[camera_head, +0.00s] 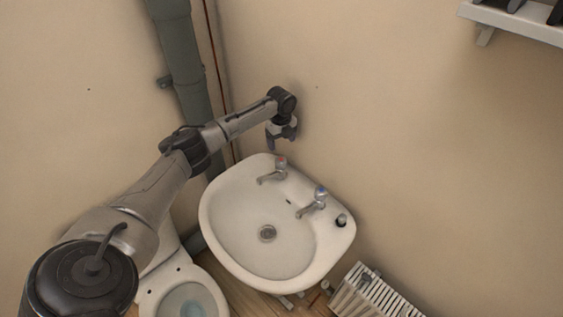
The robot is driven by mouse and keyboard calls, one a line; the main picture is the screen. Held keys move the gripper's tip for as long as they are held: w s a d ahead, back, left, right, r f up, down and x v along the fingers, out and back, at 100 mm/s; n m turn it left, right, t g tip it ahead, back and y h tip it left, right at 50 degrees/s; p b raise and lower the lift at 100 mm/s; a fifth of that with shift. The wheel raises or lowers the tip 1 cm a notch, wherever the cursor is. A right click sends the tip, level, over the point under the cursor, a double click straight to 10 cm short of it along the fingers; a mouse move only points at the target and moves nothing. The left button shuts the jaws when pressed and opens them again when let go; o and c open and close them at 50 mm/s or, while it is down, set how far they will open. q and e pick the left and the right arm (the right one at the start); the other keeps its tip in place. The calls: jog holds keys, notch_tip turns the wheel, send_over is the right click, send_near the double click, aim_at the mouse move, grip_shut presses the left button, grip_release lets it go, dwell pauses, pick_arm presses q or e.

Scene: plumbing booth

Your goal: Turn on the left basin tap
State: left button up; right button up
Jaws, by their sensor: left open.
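The left basin tap (272,176) has a red mark on top and stands on the back left rim of the white basin (222,238). The right tap (312,205), with a blue mark, stands further right on the same rim. My left arm reaches in from the left. Its open, empty gripper (281,142) points down just above and behind the left tap in the picture, near the wall. It appears apart from the tap. The handle's exact turn is too small to tell. My right gripper is not in view.
A toilet (150,297) is at the lower left, partly behind my arm. A grey-green pipe (180,50) runs down the corner. A white radiator (375,297) is right of the basin. A wall shelf (515,22) is at the upper right. A small dark-topped item (341,221) sits on the basin's right rim.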

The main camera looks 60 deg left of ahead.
aim_at(281, 159)
pick_arm(q)
notch_tip(281, 159, down, 11)
jog(key=shift+r+b, duration=0.2)
jog(key=shift+b, duration=0.45)
jog(key=shift+c, duration=0.4)
jog(key=c, duration=0.8)
jog(key=shift+c, duration=0.2)
